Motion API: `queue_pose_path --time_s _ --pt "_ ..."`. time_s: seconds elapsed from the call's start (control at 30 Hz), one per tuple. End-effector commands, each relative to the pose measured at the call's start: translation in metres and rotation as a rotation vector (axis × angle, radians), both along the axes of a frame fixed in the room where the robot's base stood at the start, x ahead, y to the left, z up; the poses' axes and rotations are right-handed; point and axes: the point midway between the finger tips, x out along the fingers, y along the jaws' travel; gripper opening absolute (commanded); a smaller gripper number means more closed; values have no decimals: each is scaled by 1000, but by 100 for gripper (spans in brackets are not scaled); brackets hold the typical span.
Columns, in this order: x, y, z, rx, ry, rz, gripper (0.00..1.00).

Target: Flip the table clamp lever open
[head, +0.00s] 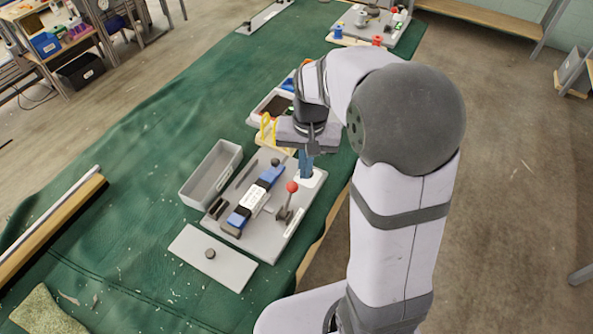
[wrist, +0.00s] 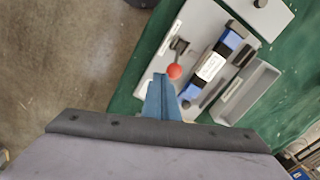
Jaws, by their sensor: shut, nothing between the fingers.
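The clamp lever with its red ball knob (head: 291,187) stands up from the right side of a grey base plate (head: 258,239). In the wrist view the red knob (wrist: 174,72) lies just beyond the fingertips. My gripper (head: 305,177) has blue fingers that are shut and empty. It points down beside the lever, on its far side in the head view. In the wrist view my gripper (wrist: 162,82) looks very near the knob; I cannot tell whether they touch. A blue and black block with a white label (head: 256,198) lies on the plate.
A grey open bin (head: 211,174) stands left of the plate. A flat grey lid with a black knob (head: 213,257) lies in front. A yellow part (head: 267,130) and a tray (head: 270,106) sit behind my gripper.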

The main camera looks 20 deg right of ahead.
Motion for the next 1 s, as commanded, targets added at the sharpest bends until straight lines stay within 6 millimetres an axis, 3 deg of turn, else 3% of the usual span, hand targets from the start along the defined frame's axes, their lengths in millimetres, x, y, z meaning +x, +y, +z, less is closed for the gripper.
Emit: queue_pose_path --time_s 0.1,0.33,1.0 --pt "28 -6 8 8 -5 -80 0" --pt "60 -13 15 18 -13 -176 0" --pt "67 -14 12 21 -14 -200 0"
